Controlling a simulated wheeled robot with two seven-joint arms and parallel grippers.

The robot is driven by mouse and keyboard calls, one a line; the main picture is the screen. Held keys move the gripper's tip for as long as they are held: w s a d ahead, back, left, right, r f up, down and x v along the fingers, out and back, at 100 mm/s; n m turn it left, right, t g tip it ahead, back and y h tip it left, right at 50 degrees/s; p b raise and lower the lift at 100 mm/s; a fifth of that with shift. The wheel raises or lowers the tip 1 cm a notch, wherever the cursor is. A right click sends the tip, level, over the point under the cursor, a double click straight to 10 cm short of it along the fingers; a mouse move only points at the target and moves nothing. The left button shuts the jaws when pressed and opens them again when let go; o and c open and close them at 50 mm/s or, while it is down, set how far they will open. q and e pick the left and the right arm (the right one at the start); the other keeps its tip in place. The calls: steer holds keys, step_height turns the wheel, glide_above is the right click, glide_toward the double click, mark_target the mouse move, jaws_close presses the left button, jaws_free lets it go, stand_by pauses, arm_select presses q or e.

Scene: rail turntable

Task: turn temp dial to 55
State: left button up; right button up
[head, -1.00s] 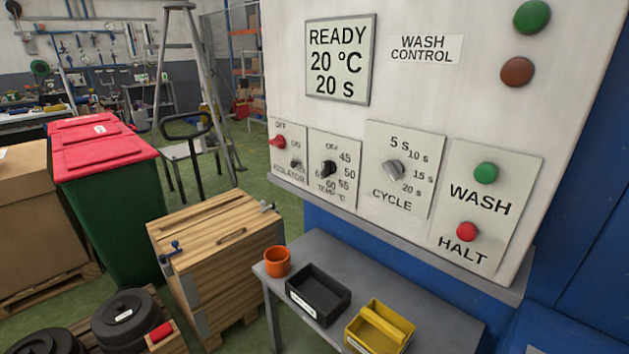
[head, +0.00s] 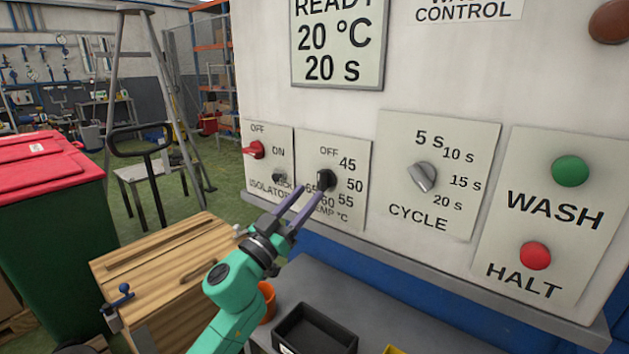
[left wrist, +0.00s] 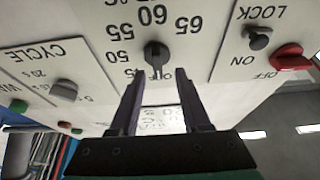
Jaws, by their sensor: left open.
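The temp dial (head: 326,180) is a black knob on a white plate with marks OFF, 45, 50, 55, 60 and 65. It also shows in the left wrist view (left wrist: 157,54), where the plate appears upside down and the knob's narrow end points down, towards the OFF and 45 side. My left gripper (head: 313,190) is open in front of the plate, its purple fingers reaching up to the dial. In the left wrist view the fingertips lie on either side of the knob's line, apart from it, with nothing between them. My right gripper is not in view.
The red isolator knob (head: 256,150) and a lock pin are left of the dial. The cycle knob (head: 422,176), green wash button (head: 570,171) and red halt button (head: 535,256) are to the right. The display (head: 338,40) reads 20 °C, 20 s. A black tray (head: 315,328) stands below.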

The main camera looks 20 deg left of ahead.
mark_target(319, 182)
arm_select(q)
steer(key=x, duration=0.3)
steer(key=shift+d+r, duration=0.2)
steer(key=shift+r, duration=0.05)
steer(key=shift+w+d, duration=0.15)
steer(key=shift+w, duration=0.1)
steer(key=shift+c, duration=0.7)
jaws_close()
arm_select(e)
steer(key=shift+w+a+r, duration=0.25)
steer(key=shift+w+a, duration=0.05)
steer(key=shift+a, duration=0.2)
